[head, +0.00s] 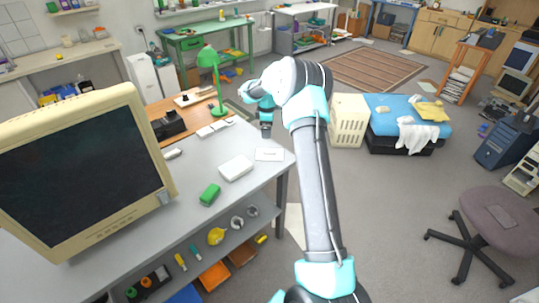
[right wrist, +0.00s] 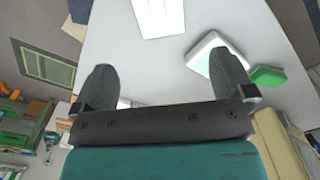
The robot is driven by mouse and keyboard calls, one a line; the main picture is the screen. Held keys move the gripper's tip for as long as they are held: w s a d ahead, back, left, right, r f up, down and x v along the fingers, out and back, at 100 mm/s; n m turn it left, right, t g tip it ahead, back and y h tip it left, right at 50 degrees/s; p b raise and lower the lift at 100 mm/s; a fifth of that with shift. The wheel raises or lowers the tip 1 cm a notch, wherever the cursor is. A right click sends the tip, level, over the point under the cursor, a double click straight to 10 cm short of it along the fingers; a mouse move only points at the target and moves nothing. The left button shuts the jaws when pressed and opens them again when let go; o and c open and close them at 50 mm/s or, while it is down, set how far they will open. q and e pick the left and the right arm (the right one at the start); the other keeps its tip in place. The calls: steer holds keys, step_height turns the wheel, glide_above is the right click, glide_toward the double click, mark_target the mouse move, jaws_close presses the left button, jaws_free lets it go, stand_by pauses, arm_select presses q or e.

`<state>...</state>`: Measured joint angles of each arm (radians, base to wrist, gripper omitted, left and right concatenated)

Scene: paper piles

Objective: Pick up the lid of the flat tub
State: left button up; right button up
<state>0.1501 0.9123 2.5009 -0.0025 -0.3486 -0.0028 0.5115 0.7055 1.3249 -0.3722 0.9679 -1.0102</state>
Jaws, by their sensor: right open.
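The flat tub (head: 236,168) is a low white box with rounded corners on the grey desk. It also shows in the right wrist view (right wrist: 204,50), partly behind one finger. Its white top looks like a closed lid, but I cannot make out a seam. My left gripper is not in view.
A green block (head: 209,194) lies close to the tub. A flat white card or sheet (head: 269,155) lies at the desk's right edge. A beige monitor (head: 82,165) fills the desk's left. A green lamp (head: 210,62) stands behind. The grey desk (head: 195,160) has bare patches around the tub.

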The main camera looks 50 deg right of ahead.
glide_toward(268, 150)
steer(key=f, duration=0.5)
steer(key=shift+a, duration=0.25)
steer(key=shift+d+f, duration=0.2)
steer(key=shift+f, duration=2.4)
steer(key=c, duration=0.7)
steer(key=shift+o, duration=0.2)
steer(key=shift+r, duration=0.15)
step_height(268, 150, up, 10)
steer(key=shift+f, duration=0.15)
